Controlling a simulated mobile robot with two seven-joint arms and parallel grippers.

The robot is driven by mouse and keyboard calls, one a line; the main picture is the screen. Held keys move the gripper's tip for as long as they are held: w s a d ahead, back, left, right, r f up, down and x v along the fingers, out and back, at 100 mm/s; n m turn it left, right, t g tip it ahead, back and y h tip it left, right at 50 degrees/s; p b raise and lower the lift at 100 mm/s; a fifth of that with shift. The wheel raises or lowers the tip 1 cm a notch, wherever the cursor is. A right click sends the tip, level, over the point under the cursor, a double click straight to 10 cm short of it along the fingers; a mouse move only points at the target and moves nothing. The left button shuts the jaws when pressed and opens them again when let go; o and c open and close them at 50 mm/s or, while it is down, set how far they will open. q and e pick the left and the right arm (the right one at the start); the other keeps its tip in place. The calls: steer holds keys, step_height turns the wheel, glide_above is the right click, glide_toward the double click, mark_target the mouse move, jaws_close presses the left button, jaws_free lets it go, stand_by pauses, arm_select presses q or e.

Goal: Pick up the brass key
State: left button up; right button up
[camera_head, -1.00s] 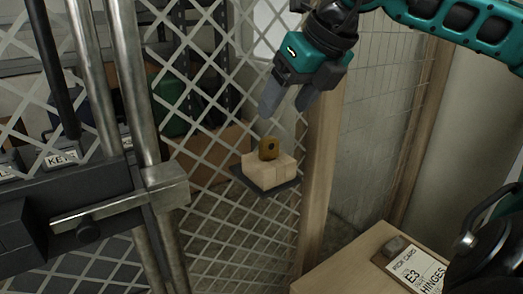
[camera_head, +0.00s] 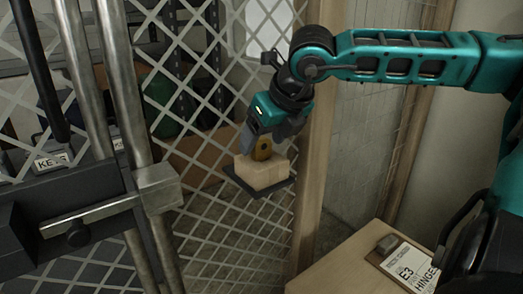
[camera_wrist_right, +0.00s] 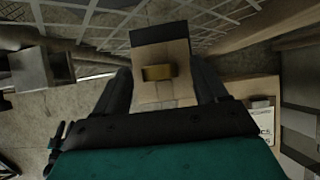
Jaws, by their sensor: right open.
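The brass key (camera_head: 263,148) stands upright in a pale wooden block (camera_head: 262,174) on a small dark shelf (camera_head: 245,187) at the mesh fence. In the right wrist view the key (camera_wrist_right: 159,73) shows as a short gold bar on top of the block (camera_wrist_right: 163,92). My right gripper (camera_head: 258,147) has come down over the block, with its fingers at the key. In the right wrist view its open fingers (camera_wrist_right: 163,84) lie to either side of the key, with gaps between. My left gripper is not in view.
A metal mesh fence (camera_head: 215,150) with a wooden post (camera_head: 316,150) stands behind the shelf. Steel bars and a dark latch box (camera_head: 70,215) are at the left. A wooden surface (camera_head: 335,265) with a pick card (camera_head: 405,268) is at the lower right.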

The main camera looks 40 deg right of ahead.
steer(key=shift+x, duration=0.95)
steer(key=shift+c, duration=0.2)
steer(key=c, duration=1)
